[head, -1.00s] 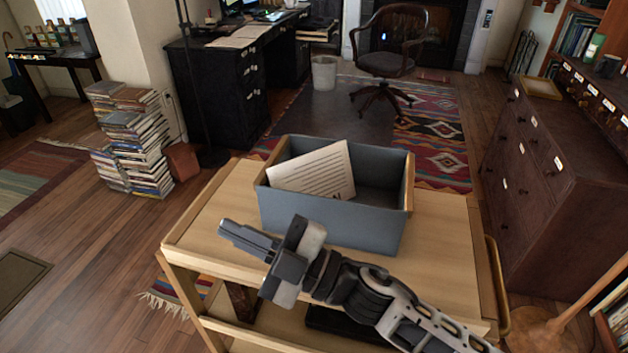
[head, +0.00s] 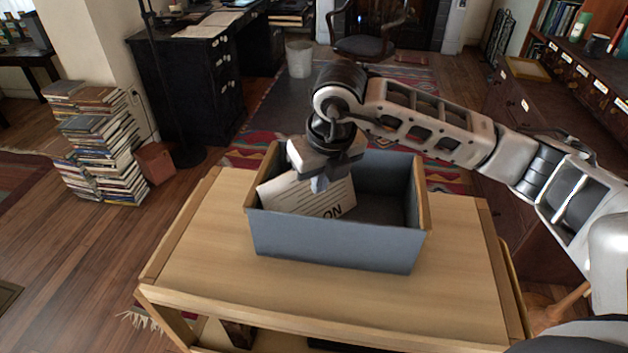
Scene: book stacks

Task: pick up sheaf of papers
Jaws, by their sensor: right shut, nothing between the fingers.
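The sheaf of papers (head: 287,198) is white with printed lines and large dark letters at its lower right. It leans tilted inside the left part of a blue-grey open box (head: 330,243). The box stands on a light wooden cart (head: 205,240). My right gripper (head: 319,186) points down over the box, in front of the upper part of the papers in the picture. Its fingers are shut with nothing between them; whether they touch the papers I cannot tell. The gripper hides the papers' top edge. My left gripper is not in view.
The box's right part is empty, and its walls rise around the papers. The cart top is bare around the box. A stack of books (head: 98,145) stands on the floor at left. A dark drawer cabinet (head: 520,110) is at right.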

